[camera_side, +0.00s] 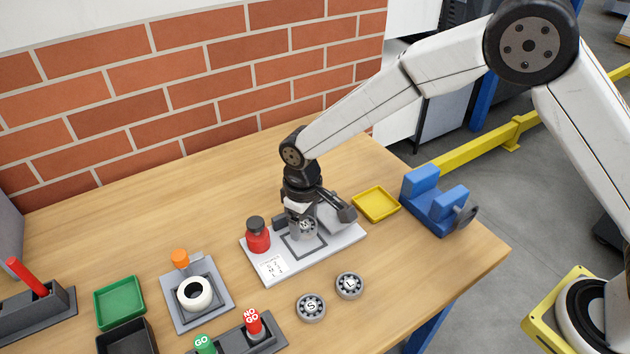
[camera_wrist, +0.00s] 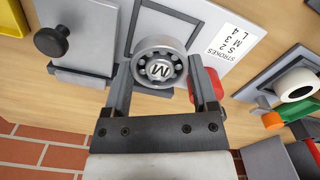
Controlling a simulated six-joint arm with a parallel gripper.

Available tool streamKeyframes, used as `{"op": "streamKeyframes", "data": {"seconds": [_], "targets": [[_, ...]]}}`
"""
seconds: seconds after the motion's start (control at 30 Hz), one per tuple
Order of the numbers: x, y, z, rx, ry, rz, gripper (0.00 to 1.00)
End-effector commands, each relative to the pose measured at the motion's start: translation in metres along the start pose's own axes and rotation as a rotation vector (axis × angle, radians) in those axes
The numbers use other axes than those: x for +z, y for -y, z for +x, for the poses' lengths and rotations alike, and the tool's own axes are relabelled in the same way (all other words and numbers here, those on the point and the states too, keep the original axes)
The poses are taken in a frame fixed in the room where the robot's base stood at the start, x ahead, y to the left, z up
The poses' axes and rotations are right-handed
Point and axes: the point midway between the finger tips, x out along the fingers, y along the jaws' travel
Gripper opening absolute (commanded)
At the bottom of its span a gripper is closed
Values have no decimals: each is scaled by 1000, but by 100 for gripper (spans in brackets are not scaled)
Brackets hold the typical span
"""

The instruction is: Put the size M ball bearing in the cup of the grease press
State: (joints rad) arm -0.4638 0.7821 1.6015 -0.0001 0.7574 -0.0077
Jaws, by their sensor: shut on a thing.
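The size M ball bearing (camera_wrist: 159,68), a grey metal ring marked M, is between the two fingers of my gripper (camera_wrist: 160,95) in the wrist view. My gripper is shut on it. In the side view my gripper (camera_side: 302,228) is over the grease press (camera_side: 290,272), a pale base plate with a dark square outline, a red bottle (camera_side: 257,238) and a strokes label (camera_side: 272,266). The bearing's face shows below the fingers there. The press's cup is not clearly visible, and I cannot tell whether the bearing touches the press.
Bearings S (camera_side: 311,307) and L (camera_side: 349,285) lie on the table in front of the press. A yellow tray (camera_side: 376,204) and a blue vise-like fixture (camera_side: 436,206) stand to the right. A grey fixture with a white ring (camera_side: 195,293) and a green tray (camera_side: 119,302) are left.

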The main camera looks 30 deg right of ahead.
Motion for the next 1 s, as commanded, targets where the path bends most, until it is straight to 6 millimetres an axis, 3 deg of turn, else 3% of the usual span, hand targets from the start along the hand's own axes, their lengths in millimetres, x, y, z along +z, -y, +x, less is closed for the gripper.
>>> {"op": "streamKeyframes", "data": {"seconds": [0.4,0.83,0.87,0.9,1.0], "targets": [[-4,0,34,-1,0,0,8],[-4,0,38,-1,0,0,8],[-4,0,39,-1,0,0,78],[-4,0,38,-1,0,0,89],[-4,0,38,-1,0,0,89]]}}
